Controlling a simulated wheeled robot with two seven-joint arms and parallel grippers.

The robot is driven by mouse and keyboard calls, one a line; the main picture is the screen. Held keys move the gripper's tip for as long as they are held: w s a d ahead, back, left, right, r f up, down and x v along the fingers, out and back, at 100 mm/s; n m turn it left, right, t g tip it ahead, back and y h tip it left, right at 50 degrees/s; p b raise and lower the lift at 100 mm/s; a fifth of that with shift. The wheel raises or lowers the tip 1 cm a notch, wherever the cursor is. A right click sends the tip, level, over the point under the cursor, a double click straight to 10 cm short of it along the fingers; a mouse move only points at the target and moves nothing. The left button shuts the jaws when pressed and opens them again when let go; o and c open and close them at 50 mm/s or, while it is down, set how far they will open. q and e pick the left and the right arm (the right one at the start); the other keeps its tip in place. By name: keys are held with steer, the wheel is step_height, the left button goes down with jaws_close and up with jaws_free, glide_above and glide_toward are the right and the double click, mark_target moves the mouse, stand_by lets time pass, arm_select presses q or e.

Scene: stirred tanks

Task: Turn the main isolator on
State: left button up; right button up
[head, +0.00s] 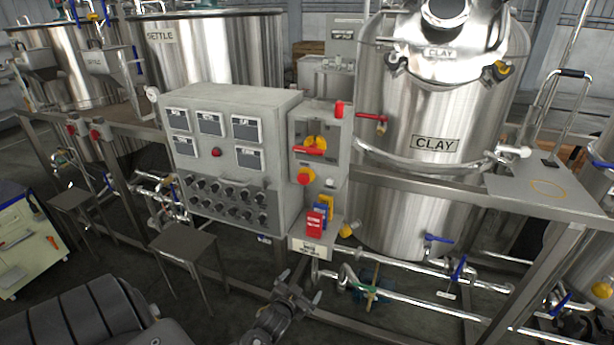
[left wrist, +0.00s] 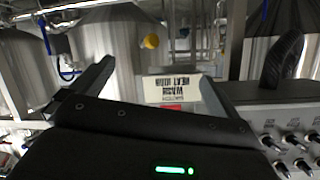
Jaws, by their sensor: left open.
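The grey isolator box (head: 321,155) is fixed at the right side of the control cabinet. On its front is a red handle (head: 309,152) lying roughly level over a yellow piece (head: 317,142); I take this to be the main isolator. A red knob on yellow (head: 306,177) and a white button (head: 329,183) sit lower. My left gripper (head: 300,286) is open and empty, low in front of the cabinet and well below the handle, touching nothing. Its spread fingers also show in the left wrist view (left wrist: 198,58), where the handle cannot be seen. My right gripper is not in view.
The control cabinet (head: 234,101) carries displays and rows of knobs. Red, blue and yellow tags (head: 315,223) hang below the box, above a white label plate (head: 311,248). A steel frame rail (head: 440,190) and the CLAY tank (head: 430,190) stand to the right.

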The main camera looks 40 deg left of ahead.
arm_select(q)
steer(key=w+a+r+n+t+y, duration=0.1)
steer(key=w+r+n+t+y, duration=0.2)
steer(key=r, duration=1.7)
steer(key=t+b, duration=0.1)
steer(key=t, duration=0.4)
glide_toward(307, 153)
steer(key=shift+n, duration=0.4)
steer(key=p+x, duration=0.3)
steer(key=x, duration=0.5)
steer(key=shift+w+r, duration=0.1)
steer(key=shift+r, duration=0.05)
steer(key=shift+w+a+r, duration=0.1)
steer(key=shift+w+a, duration=0.1)
steer(key=shift+w, duration=0.3)
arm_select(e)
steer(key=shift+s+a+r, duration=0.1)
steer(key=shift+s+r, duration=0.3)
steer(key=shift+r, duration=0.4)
arm_select(q)
steer(key=shift+d, duration=0.15)
steer(key=c, duration=1)
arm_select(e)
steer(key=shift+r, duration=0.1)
